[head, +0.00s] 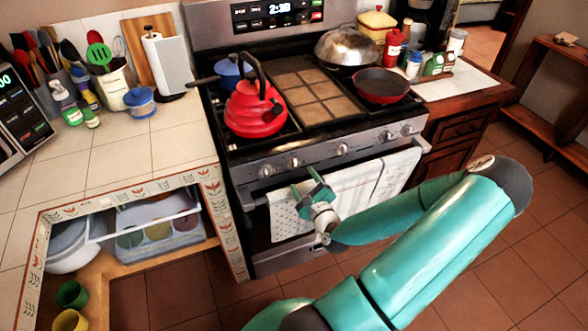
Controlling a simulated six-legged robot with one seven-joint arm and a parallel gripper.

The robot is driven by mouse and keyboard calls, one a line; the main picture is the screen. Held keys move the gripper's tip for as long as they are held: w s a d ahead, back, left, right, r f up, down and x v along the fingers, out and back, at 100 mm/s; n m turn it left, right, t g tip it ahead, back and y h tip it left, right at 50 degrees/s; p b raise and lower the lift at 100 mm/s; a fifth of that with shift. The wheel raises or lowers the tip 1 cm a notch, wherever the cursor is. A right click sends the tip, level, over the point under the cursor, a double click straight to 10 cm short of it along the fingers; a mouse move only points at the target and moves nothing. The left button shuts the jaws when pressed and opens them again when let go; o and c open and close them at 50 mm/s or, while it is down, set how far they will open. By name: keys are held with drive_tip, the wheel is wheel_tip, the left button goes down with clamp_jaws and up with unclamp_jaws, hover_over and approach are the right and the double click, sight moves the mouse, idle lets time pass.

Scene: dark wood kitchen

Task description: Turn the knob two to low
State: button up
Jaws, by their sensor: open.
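The stove's front panel (320,152) carries a row of several silver knobs. The second knob from the left (293,163) sits beside the leftmost knob (266,171); which one the task calls knob two is not marked. A middle knob (342,150) and a pair at the right end (386,136) continue the row. The knobs' settings are too small to read. My gripper (307,184) is open and empty, in front of the oven door just below the second knob, apparently apart from it. Part of the towel is hidden behind it.
A white towel (375,178) hangs from the oven handle by my gripper. A red kettle (255,112), blue pot (231,72), red pan (382,86) and covered metal pan (346,46) stand on the stove.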

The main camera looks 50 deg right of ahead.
sight(295, 167)
drive_tip(key=x, duration=0.6)
drive_tip(key=shift+w+d, duration=0.15)
drive_tip(key=shift+w, duration=0.2)
drive_tip(key=shift+c, duration=0.4)
drive_tip(key=c, duration=0.9)
